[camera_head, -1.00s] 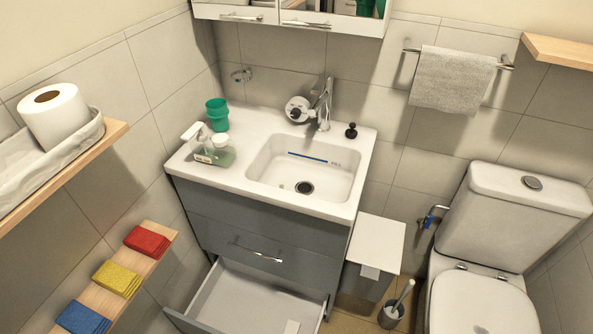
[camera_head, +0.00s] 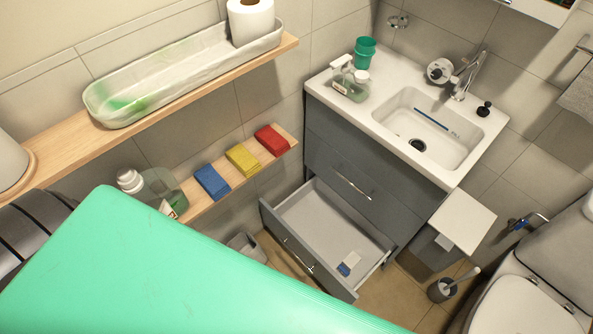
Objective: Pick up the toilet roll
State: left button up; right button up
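The toilet roll (camera_head: 251,20) is white with a brown core. It stands upright at the right end of a long fabric-lined basket (camera_head: 170,72) on the upper wooden shelf (camera_head: 72,152) along the left wall. The top of the roll is cut off by the picture's upper edge. Neither of my grippers shows in the head view, so nothing is seen touching the roll.
A large green surface (camera_head: 170,265) fills the lower left. A lower shelf holds a bottle (camera_head: 158,188) and blue (camera_head: 212,181), yellow (camera_head: 242,159) and red (camera_head: 271,140) cloths or sponges. An open drawer (camera_head: 335,225) juts out below the sink (camera_head: 425,125). The toilet (camera_head: 520,305) is at right.

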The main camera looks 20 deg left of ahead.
aim_at(250, 20)
jog(key=k+j+u, duration=0.15)
jog(key=k, duration=0.35)
jog(key=k+j+u, duration=0.1)
jog(key=k+j, duration=0.25)
jog(key=k, duration=0.1)
